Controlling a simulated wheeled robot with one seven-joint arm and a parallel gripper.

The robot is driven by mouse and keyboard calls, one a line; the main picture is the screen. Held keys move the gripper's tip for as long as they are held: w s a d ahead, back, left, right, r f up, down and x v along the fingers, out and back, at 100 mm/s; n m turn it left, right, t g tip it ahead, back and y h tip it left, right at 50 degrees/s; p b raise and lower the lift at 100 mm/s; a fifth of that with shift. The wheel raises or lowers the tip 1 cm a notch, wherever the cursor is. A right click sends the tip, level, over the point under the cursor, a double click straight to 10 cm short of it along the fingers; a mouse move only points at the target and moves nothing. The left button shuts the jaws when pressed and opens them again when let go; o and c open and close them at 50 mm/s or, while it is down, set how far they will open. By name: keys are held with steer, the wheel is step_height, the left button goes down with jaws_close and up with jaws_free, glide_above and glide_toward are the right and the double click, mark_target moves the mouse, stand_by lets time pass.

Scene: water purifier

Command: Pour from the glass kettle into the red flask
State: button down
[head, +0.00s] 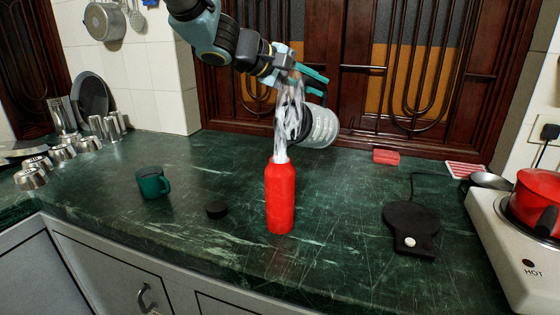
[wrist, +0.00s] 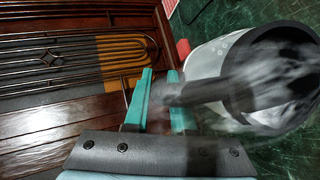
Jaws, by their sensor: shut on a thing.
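The red flask (head: 280,200) stands upright and open on the green marble counter, near the middle. The glass kettle (head: 322,127) is held tilted above and just right of the flask. Water streams around the kettle's spout side and down to the flask's mouth. My gripper (head: 312,82) is shut on the kettle's handle. In the wrist view, my teal fingers (wrist: 155,97) close around the black handle, and the tilted kettle (wrist: 206,62) shows at the right with blurred water over it. The kettle's inside and the flask's fill level cannot be made out.
A black cap (head: 217,209) and a green mug (head: 153,183) stand left of the flask. A black kettle base (head: 411,226) lies to the right. A red pot (head: 537,200) sits on a white stove (head: 500,235) at far right. Metal cups line the left counter.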

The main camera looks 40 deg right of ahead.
mark_target(303, 76)
steer(key=shift+s+a+r+m+h+b, duration=0.15)
steer(key=shift+a+r+h+b, duration=0.3)
steer(key=shift+b, duration=1.1)
steer(key=shift+s+a+r+m+h+b, duration=0.15)
steer(key=shift+a+b, duration=0.45)
steer(key=shift+b, duration=1)
steer(key=shift+s+a+r+h+b, duration=0.1)
steer(key=shift+a+r+h+b, duration=0.3)
steer(key=shift+b, duration=1.15)
steer(key=shift+s+a+r+h+b, duration=0.15)
steer(key=shift+a+h+b, duration=0.55)
steer(key=shift+b, duration=2.05)
